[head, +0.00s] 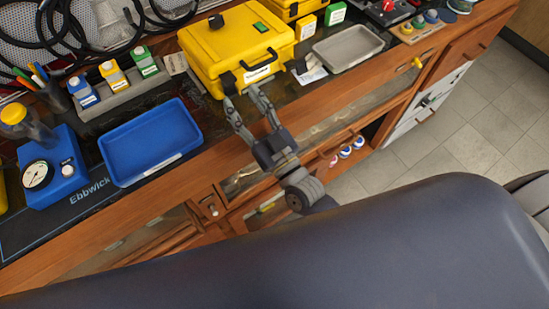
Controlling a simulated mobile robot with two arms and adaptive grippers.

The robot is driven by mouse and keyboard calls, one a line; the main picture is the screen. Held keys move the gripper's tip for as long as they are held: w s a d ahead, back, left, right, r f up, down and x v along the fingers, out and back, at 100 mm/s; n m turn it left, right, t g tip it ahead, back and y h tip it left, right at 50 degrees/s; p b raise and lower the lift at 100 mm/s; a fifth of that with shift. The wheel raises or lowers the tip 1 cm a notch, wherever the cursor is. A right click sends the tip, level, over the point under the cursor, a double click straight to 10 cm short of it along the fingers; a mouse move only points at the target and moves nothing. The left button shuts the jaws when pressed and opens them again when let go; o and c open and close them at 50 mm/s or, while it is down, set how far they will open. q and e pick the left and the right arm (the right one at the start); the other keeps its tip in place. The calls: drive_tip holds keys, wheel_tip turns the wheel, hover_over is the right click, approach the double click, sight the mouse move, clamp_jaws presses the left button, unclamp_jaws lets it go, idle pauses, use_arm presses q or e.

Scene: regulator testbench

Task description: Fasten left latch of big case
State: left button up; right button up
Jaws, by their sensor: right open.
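The big yellow case (232,36) sits on the bench at the top centre, its lid down. Its front faces me. A dark latch (228,82) is at the left of the front and another dark latch (273,54) is further right; I cannot tell how either one is set. My right gripper (241,93) is at the case's front, fingers apart and pointing at it. One fingertip is close to the left latch and partly overlaps it; contact cannot be told. The other is below the white front label. My left gripper is out of view.
A blue tray (152,143) and a blue gauge box (52,167) stand to the left. A grey tray (348,48) and a smaller yellow case (292,8) are right of the big case. Small bottles stand in a grey holder (122,96).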

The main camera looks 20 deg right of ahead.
drive_tip(key=shift+s+f+t+b, duration=0.1)
drive_tip(key=shift+f+t+b, duration=0.55)
drive_tip(key=shift+b, duration=1.4)
drive_tip(key=shift+s+d, duration=0.1)
drive_tip(key=shift+s, duration=0.2)
drive_tip(key=v, duration=1.1)
drive_tip(key=shift+b, duration=0.45)
drive_tip(key=shift+s+d, duration=0.1)
drive_tip(key=shift+s, duration=0.05)
